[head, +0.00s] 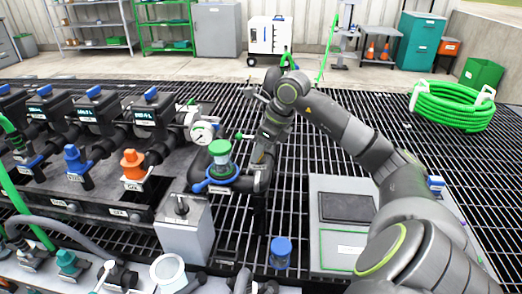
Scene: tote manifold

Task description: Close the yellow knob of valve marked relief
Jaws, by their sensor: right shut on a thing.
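My right gripper (262,157) points down at the right end of the valve manifold, just right of a green knob (220,151). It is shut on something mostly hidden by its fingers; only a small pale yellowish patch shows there. No yellow knob shows clearly elsewhere, and the relief marking cannot be read. The green knob stands upright above a blue ring-shaped handle (221,179). An orange knob (132,160) and a blue knob (74,158) stand on the manifold further left. My left gripper is not in view.
A round pressure gauge (203,133) sits just left of the gripper. A grey box (185,228) stands in front, and a blue-capped part (281,250) is at the lower middle. A coiled green hose (452,106) lies on the grating at right.

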